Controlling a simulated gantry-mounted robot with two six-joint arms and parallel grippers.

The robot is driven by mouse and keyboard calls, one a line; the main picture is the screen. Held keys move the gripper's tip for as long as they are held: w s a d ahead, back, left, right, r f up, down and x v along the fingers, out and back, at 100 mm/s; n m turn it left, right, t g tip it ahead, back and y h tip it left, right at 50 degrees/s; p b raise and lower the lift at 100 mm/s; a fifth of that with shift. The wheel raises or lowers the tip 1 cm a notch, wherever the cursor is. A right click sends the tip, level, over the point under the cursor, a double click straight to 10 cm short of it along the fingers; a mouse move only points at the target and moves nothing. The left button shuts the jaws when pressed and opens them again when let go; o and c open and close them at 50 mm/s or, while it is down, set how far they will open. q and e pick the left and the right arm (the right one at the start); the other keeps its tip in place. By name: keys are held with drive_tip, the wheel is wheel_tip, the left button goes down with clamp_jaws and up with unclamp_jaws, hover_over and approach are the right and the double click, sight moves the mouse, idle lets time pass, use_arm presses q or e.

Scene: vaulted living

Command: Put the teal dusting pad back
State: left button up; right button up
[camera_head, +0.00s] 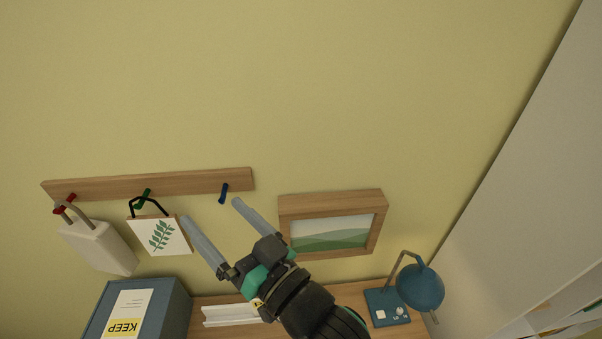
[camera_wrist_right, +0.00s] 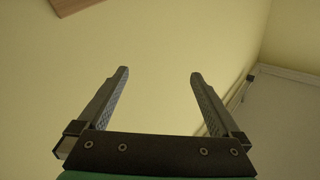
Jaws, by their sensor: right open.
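I cannot make out a teal dusting pad in either view. My right gripper (camera_head: 210,209) is open and empty in front of the wall, with its fingertips near the wooden peg rail (camera_head: 105,187). One fingertip is close to the bare blue peg (camera_head: 224,193) in the picture, and the other is by the leaf-print bag (camera_head: 172,237). In the right wrist view the open jaws (camera_wrist_right: 158,73) have only plain wall between and beyond them. My left gripper is out of view.
The leaf-print bag hangs from a green peg (camera_head: 143,198). A cream bag (camera_head: 98,246) hangs from a red peg (camera_head: 65,203). A framed picture (camera_head: 283,222) is right of the rail. Below are a blue KEEP box (camera_head: 168,308), a white holder (camera_head: 225,314) and a blue lamp (camera_head: 420,288).

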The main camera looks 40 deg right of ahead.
drive_tip(key=s+d+r+n+t, duration=0.2)
drive_tip(key=s+r, duration=0.4)
drive_tip(key=r, duration=0.7)
drive_tip(key=s+d+r+n+t, duration=0.1)
drive_tip(key=s+d+r+t, duration=0.2)
drive_tip(key=r, duration=1)
drive_tip(key=s+t, duration=0.2)
drive_tip(key=shift+s+n+t, duration=0.3)
drive_tip(key=shift+s+n, duration=0.1)
drive_tip(key=shift+d, duration=0.1)
wheel_tip(320, 180, up, 9)
drive_tip(key=p, duration=0.9)
